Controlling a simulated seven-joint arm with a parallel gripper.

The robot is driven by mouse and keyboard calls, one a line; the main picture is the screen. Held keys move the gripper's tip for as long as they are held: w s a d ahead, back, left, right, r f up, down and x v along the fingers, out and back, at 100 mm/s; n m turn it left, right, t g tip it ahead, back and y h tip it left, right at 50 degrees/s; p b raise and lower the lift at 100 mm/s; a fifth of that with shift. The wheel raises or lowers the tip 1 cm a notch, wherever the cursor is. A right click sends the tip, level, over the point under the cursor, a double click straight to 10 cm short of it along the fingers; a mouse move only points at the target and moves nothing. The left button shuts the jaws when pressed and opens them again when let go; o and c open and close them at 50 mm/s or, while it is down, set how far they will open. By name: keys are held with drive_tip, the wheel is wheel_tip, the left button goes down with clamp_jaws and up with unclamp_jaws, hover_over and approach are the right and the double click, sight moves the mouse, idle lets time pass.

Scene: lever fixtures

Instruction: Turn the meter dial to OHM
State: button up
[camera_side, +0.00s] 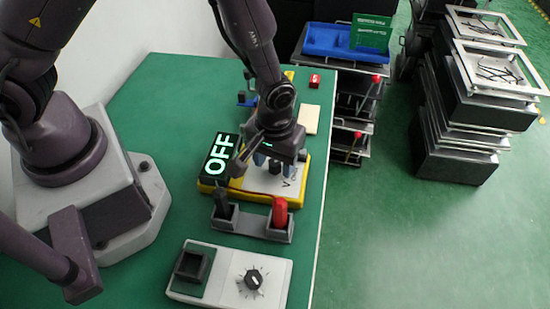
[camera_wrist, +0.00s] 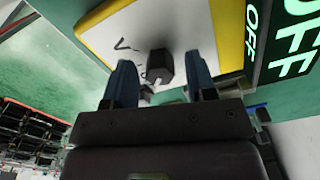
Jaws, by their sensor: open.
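The meter (camera_side: 304,172) is a white-faced box with a yellow edge on the green bench. Its black display (camera_side: 219,160) reads OFF in lit letters. In the wrist view, the meter's white face (camera_wrist: 195,22) carries a dark knob-like dial (camera_wrist: 159,66) with a light pointer mark. A V shows on the face beside it; I see no OHM label. My gripper (camera_side: 268,166) is over the meter, pointing down. Its two blue fingers (camera_wrist: 161,82) are apart, one on each side of the dial as seen; contact is not visible. In the side view my gripper hides the dial.
A holder (camera_side: 240,222) with black and red probes stands just in front of the meter. A white box (camera_side: 215,292) with a small knob is nearer the camera.

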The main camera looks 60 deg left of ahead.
drive_tip(key=shift+f, duration=0.1)
drive_tip(key=c, duration=0.9)
drive_tip(key=m, duration=0.4)
drive_tip(key=shift+m, duration=2.3)
